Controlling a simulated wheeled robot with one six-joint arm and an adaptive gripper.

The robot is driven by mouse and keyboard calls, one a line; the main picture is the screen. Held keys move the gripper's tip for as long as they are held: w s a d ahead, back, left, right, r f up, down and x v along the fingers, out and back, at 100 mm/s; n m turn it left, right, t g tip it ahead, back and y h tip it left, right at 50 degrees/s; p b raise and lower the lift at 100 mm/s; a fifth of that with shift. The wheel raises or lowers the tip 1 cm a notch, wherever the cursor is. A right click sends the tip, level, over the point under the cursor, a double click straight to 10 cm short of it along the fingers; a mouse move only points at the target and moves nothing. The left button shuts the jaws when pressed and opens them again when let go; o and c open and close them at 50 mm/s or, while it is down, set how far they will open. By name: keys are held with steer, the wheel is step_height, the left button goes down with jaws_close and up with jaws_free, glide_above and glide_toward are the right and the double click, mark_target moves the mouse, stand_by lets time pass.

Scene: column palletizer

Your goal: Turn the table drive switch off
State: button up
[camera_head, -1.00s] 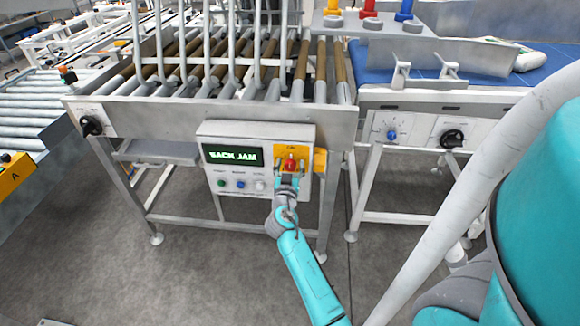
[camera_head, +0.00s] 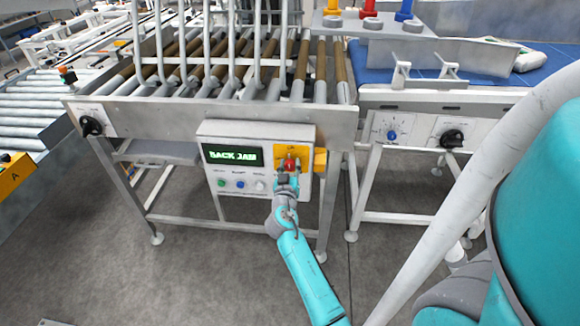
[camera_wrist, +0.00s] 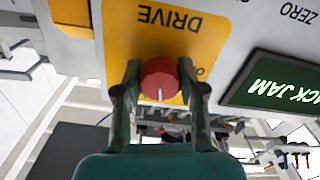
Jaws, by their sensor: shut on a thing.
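The table drive switch is a red round knob (camera_wrist: 160,78) with a white pointer line, on a yellow plate (camera_wrist: 205,35) lettered "DRIVE". In the wrist view the plate's lettering is upside down. My gripper (camera_wrist: 160,90) has one finger on each side of the knob and is shut on it. In the head view the red knob (camera_head: 290,164) shows just above my gripper (camera_head: 287,178), at the right of the control box (camera_head: 215,135). Part of the plate's lettering is hidden by my finger.
A green-lit display (camera_head: 232,155) reads "SACK JAM" beside the switch, above several small buttons (camera_head: 240,184). A roller table (camera_head: 240,75) stands behind the box. A black rotary knob (camera_head: 91,125) is at far left. A blue knob (camera_head: 391,135) and black knob (camera_head: 452,138) are on the right.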

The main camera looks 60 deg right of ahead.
steer(key=n, duration=0.4)
steer(key=shift+n, duration=0.3)
steer(key=n, duration=0.3)
steer(key=shift+n, duration=0.3)
steer(key=n, duration=0.3)
steer(key=shift+n, duration=2)
steer(key=o, duration=1.2)
steer(key=shift+c, duration=0.2)
steer(key=shift+a, duration=0.1)
steer(key=v, duration=1.2)
steer(key=shift+f, duration=0.1)
